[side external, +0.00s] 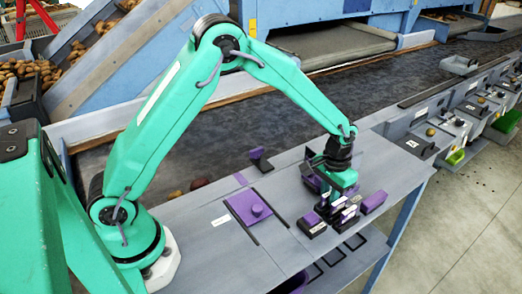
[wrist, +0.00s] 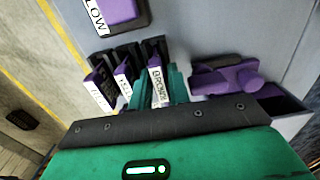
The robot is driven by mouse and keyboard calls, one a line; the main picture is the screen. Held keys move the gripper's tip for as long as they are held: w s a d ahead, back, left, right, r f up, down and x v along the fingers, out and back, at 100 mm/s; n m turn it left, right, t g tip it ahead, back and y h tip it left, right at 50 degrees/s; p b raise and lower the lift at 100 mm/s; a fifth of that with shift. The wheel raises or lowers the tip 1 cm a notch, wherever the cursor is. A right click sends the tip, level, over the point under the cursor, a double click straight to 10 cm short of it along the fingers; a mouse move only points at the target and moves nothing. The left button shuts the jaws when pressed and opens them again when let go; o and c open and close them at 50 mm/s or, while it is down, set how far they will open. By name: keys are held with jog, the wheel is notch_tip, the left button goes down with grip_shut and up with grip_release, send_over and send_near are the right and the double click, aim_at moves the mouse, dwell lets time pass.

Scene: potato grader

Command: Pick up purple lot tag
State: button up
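Several purple lot tags with white printed labels stand in a dark slotted rack (wrist: 112,52). Two of them, a left tag (wrist: 98,92) and a middle tag (wrist: 125,82), are left of my gripper in the wrist view. A third purple tag (wrist: 157,82) stands between my gripper's (wrist: 160,92) teal fingers, its label facing the camera. Whether the fingers touch it cannot be told. In the side view my gripper (side external: 343,190) points down at the rack, and labelled tags (side external: 348,212) show just in front of it, partly hiding the fingertips.
A purple block labelled LOW (wrist: 118,10) lies beyond the rack. A purple handled object (wrist: 228,80) lies right of the fingers, near a dark-edged bin. A purple plate with a knob (side external: 248,208) lies left on the grey bench (side external: 225,250). A purple piece (side external: 374,202) lies right.

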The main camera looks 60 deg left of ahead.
grip_shut()
jog(key=shift+r, duration=0.15)
jog(key=shift+r, duration=0.6)
jog(key=r, duration=0.3)
jog(key=shift+s+d+r, duration=0.1)
jog(key=shift+s+d, duration=0.15)
jog(key=shift+d, duration=0.05)
jog(key=s+d+r, duration=0.6)
jog(key=s+d, duration=0.1)
jog(key=shift+s+d+r, duration=0.2)
jog(key=shift+s+d, duration=0.1)
jog(key=shift+d, duration=0.1)
jog(key=shift+w, duration=0.1)
